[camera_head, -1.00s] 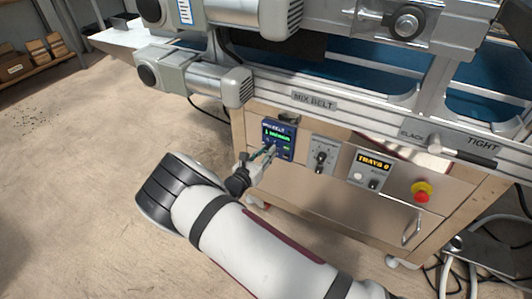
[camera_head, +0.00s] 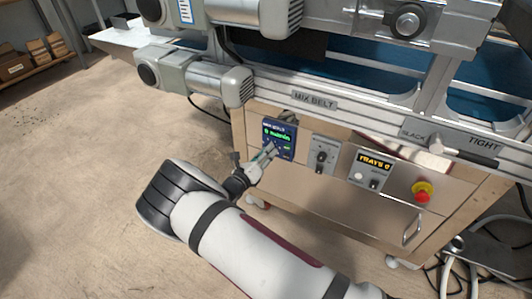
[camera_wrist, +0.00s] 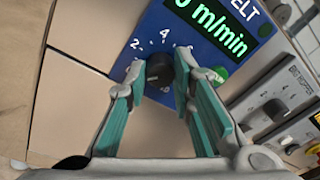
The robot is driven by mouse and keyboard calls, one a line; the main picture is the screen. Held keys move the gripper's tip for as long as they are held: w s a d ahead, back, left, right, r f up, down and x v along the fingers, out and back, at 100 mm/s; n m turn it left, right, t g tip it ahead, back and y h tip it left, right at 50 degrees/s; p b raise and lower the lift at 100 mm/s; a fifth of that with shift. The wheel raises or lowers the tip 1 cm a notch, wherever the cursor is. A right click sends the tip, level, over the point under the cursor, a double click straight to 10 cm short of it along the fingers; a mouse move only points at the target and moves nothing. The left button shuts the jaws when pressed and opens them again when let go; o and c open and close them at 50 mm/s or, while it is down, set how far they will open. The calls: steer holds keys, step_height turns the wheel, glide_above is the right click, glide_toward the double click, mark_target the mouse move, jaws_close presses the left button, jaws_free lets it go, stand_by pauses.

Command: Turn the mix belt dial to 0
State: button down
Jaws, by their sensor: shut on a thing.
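The mix belt panel (camera_head: 288,154) is a blue plate on the front of the machine cabinet, below the MIX BELT label (camera_head: 315,100). Its green display appears to read 0 m/min in the head view; in the wrist view the display (camera_wrist: 212,28) shows the digit partly cut off. The black mix belt dial (camera_wrist: 159,69) sits below it, with white numbers around it. My gripper (camera_head: 271,149) is at the panel; in the wrist view its fingertips (camera_wrist: 160,76) are shut on the dial, one on each side. The fingers hide the dial in the head view.
A green button (camera_wrist: 220,74) is close beside the right fingertip. To the right are a grey knob panel (camera_head: 322,155), the trays panel (camera_head: 371,170) and a red stop button (camera_head: 422,193). The floor to the left is clear.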

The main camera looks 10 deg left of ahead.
steer(key=c, duration=1.4)
jaws_free()
steer(key=shift+o, duration=0.2)
steer(key=v, duration=1.2)
